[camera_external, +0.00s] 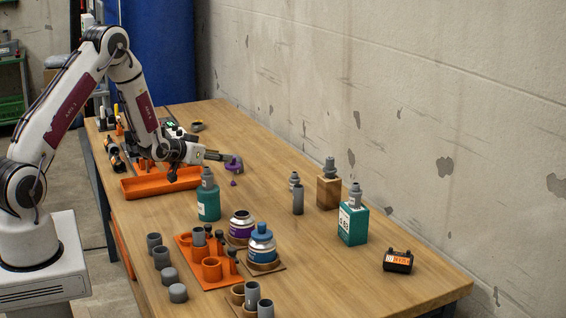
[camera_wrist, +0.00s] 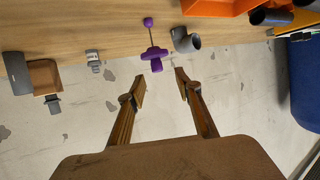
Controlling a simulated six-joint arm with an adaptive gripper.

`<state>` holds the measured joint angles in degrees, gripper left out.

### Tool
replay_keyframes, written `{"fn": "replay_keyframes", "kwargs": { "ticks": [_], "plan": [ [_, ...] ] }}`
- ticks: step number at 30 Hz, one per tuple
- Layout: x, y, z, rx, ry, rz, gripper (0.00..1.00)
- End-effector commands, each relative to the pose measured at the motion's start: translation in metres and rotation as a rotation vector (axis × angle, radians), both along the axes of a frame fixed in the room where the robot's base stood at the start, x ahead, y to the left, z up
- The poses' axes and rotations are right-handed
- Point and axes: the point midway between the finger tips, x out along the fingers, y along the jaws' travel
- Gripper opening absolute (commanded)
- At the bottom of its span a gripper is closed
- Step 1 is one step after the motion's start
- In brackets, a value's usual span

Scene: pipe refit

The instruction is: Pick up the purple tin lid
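The purple tin lid (camera_external: 235,163) is near the far half of the bench, beside my fingertips. In the wrist view the lid (camera_wrist: 154,56) has a cross-shaped top and a thin rod ending in a purple ball (camera_wrist: 148,22). The ball is lowest in the external view; whether it touches the bench I cannot tell. My gripper (camera_wrist: 161,85) is open and empty, its two fingers spread with the lid just beyond the tips, roughly centred between them. In the external view my gripper (camera_external: 222,157) reaches right, level with the lid. An open tin with a purple band (camera_external: 239,236) stands mid-bench.
An orange tray (camera_external: 160,185) lies left of the lid. A grey elbow (camera_wrist: 186,41) is close to the lid in the wrist view. Teal bottles, a wooden block (camera_external: 328,193) and grey pipe pieces stand nearer. The wall borders the bench.

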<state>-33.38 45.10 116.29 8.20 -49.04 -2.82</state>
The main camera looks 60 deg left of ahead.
Motion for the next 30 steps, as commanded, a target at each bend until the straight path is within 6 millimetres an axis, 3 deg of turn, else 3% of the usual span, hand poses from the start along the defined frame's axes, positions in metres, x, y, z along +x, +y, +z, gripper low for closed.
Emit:
{"fn": "replay_keyframes", "kwargs": {
  "ticks": [8, 21, 30],
  "plan": [
    [0.007, 0.002, -0.004, 0.0, -0.001, 0.0, 0.34],
    [0.038, 0.014, -0.021, 0.0, 0.001, 0.0, 0.34],
    [0.044, 0.017, -0.023, 0.0, 0.001, 0.0, 0.34]
  ]
}}
